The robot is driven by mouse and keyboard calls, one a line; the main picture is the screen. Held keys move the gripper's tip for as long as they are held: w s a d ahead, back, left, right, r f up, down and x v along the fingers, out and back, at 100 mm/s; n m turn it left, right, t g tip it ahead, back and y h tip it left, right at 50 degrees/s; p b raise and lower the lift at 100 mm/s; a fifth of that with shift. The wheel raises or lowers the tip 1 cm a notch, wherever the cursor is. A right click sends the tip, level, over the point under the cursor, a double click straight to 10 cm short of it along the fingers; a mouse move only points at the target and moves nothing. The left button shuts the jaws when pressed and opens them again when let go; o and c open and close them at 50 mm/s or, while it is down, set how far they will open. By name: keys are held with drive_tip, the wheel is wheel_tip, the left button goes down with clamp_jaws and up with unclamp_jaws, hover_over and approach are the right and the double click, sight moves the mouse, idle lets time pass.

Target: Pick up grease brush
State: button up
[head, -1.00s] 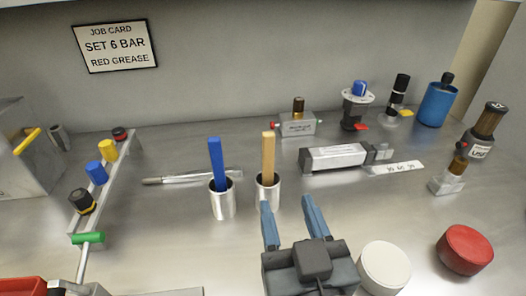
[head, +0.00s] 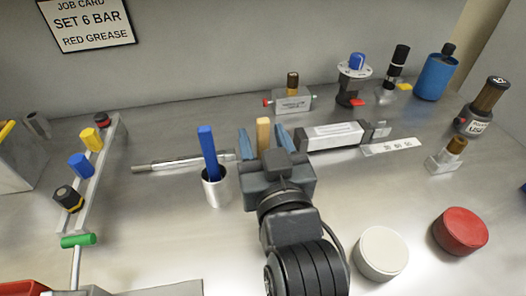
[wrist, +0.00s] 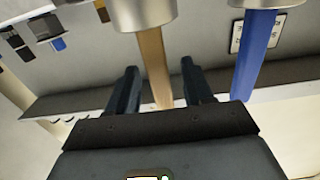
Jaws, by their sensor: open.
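Two upright handles stand in metal cups, and I cannot tell from their labels which is the grease brush. The tan handle (head: 263,135) rises between the fingers of my gripper (head: 264,143); its cup is hidden behind the gripper in the head view. In the wrist view, which looks inverted, the tan handle (wrist: 154,62) lies between the two open fingers (wrist: 158,68), with a gap on both sides. Its cup (wrist: 142,12) shows at the top. The blue handle (head: 207,148) stands in the metal cup (head: 217,188) just left of my gripper.
A metal rod (head: 180,163) lies behind the cups. A cylinder block (head: 336,136) lies close right of my gripper. A white round lid (head: 380,254) and a red one (head: 461,232) sit front right. The job card (head: 87,23) reads "SET 6 BAR, RED GREASE".

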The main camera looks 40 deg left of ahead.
drive_tip(key=shift+a, duration=0.1)
clamp_jaws()
idle(0.4)
